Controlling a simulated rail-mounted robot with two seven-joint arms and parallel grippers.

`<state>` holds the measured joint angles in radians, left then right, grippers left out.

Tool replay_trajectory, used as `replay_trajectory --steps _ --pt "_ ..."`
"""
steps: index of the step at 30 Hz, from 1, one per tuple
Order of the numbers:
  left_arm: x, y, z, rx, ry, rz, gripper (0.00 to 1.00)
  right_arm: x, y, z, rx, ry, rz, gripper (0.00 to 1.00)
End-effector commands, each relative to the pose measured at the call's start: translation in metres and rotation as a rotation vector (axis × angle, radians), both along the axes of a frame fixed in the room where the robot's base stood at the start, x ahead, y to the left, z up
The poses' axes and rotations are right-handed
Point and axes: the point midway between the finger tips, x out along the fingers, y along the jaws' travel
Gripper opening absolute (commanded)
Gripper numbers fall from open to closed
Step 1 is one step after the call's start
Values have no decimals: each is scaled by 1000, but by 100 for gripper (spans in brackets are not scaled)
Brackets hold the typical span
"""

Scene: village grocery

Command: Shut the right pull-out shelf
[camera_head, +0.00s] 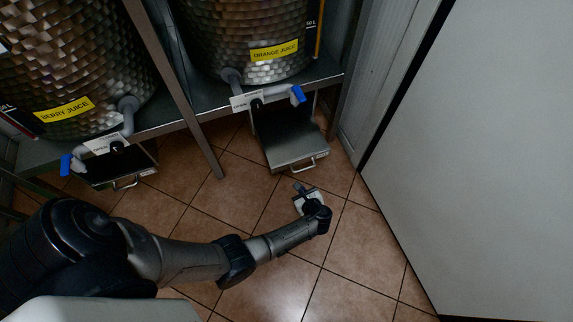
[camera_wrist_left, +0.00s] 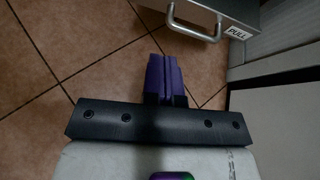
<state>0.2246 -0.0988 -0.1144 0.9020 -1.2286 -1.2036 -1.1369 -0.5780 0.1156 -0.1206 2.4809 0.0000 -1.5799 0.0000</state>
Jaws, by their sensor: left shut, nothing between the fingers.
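The right pull-out shelf (camera_head: 292,138) is a grey metal tray under the orange juice tank. It sticks out past the rack's front edge, so it stands pulled out. Its handle (camera_head: 309,164) is on the front face. In the left wrist view the shelf's handle (camera_wrist_left: 192,30) is at the top, beside a PULL label. My left gripper (camera_head: 300,187) is just in front of the shelf, low over the floor. Its purple fingers (camera_wrist_left: 165,75) are together and empty, and appear apart from the handle. My right gripper is not in view.
The left pull-out shelf (camera_head: 117,170) is under the berry juice tank (camera_head: 62,75). The orange juice tank (camera_head: 250,30) has a blue-handled tap (camera_head: 297,94) above the right shelf. A rack post (camera_head: 185,110) stands between the shelves. A pale panel (camera_head: 470,170) closes off the right. Tiled floor in front is clear.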

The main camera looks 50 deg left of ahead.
Motion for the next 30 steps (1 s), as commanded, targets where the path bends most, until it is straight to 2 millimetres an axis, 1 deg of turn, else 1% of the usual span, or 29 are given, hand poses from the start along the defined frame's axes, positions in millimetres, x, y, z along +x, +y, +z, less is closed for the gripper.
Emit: replay_trajectory --steps 5,8,11,18,24,25,30 --pt "1 0 -2 31 91 -62 0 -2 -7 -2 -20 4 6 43" --pt "3 6 -6 38 108 -72 0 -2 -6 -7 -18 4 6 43" --pt "6 15 -14 39 111 -73 0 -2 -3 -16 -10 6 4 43" --pt "20 51 -38 37 109 -71 0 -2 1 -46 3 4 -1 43" --pt "31 79 -55 37 109 -71 0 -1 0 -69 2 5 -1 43" --pt "32 82 -57 37 108 -70 0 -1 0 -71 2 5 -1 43" --pt "40 103 -53 38 107 -70 0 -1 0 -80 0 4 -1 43"
